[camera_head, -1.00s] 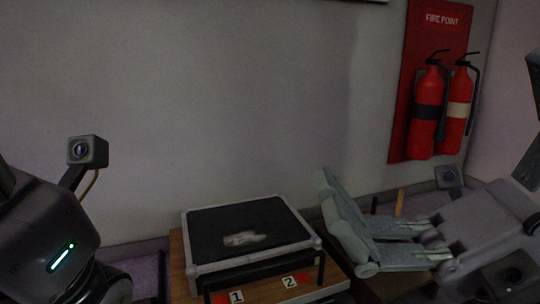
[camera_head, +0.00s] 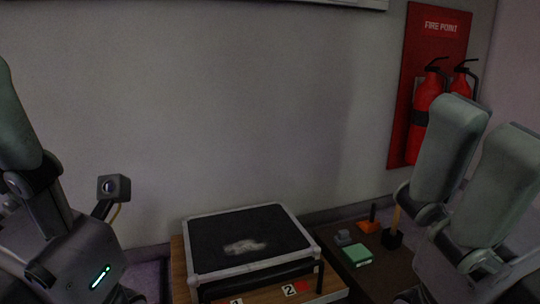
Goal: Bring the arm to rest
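My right gripper (camera_head: 482,122) is raised at the right of the head view. Its two grey-green fingers point up with a gap between them, and nothing shows in the gap. It stands in front of the fire extinguishers and above the dark side table. My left gripper (camera_head: 18,125) is at the left edge, with one grey-green finger pointing up in view. Its other finger is cut off or hidden, so its opening cannot be seen. Both grippers are clear of the tables.
A black-topped stand with a pale frame (camera_head: 203,279) is on a wooden table (camera_head: 178,262) with number labels. A dark side table (camera_head: 385,274) holds a green box (camera_head: 357,256), an orange item (camera_head: 369,227) and a wooden-handled tool (camera_head: 393,236). A red fire-point board (camera_head: 441,27) hangs behind.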

